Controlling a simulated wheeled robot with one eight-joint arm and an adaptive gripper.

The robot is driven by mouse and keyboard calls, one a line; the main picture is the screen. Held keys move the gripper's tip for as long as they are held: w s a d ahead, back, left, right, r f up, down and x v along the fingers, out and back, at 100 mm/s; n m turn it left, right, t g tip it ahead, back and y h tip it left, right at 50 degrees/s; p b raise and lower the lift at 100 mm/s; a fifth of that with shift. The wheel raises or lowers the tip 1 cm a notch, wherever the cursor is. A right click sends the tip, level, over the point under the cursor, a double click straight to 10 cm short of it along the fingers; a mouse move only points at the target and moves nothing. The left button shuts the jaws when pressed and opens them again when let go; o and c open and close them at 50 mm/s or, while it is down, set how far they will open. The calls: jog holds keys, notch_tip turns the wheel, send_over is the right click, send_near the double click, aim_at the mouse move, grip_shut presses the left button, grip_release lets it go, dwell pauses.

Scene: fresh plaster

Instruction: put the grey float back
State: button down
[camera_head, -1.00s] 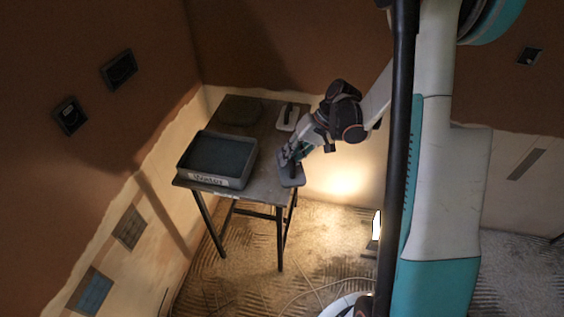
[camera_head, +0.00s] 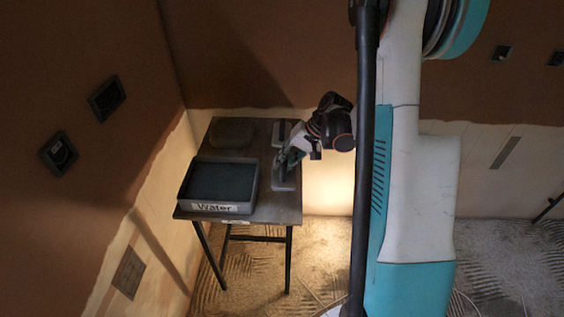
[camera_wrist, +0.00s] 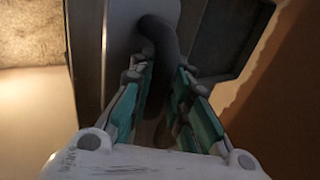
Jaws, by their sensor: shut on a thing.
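My gripper (camera_head: 287,162) is shut on the grey float (camera_head: 284,186), by the dark handle, at the right side of the small table (camera_head: 262,212). In the wrist view the fingers (camera_wrist: 160,80) close around the curved dark handle (camera_wrist: 160,35), with the float's pale grey plate (camera_wrist: 127,22) beyond it. The plate looks flat and lies over the table top, right of the water tray. I cannot tell whether it touches the wood. Part of the float is hidden by my gripper.
A dark tray labelled "Water" (camera_head: 215,208) fills the table's front left. A dark rounded thing (camera_head: 232,133) lies at the back left, and another float with a pale plate (camera_head: 278,138) at the back right. Walls stand close behind and left.

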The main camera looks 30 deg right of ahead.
jog(key=shift+f+b, duration=1.55)
jog(key=shift+f, duration=1.3)
jog(key=shift+f+b, duration=0.3)
jog(key=shift+b, duration=0.05)
jog(key=c, duration=1.4)
grip_release()
jog(key=shift+c, duration=0.2)
jog(key=shift+r, duration=0.1)
jog(key=p+v, duration=0.4)
jog(key=v, duration=0.3)
jog(key=shift+s+d+r, duration=0.15)
jog(key=shift+d+r, duration=0.05)
jog(key=shift+r, duration=0.15)
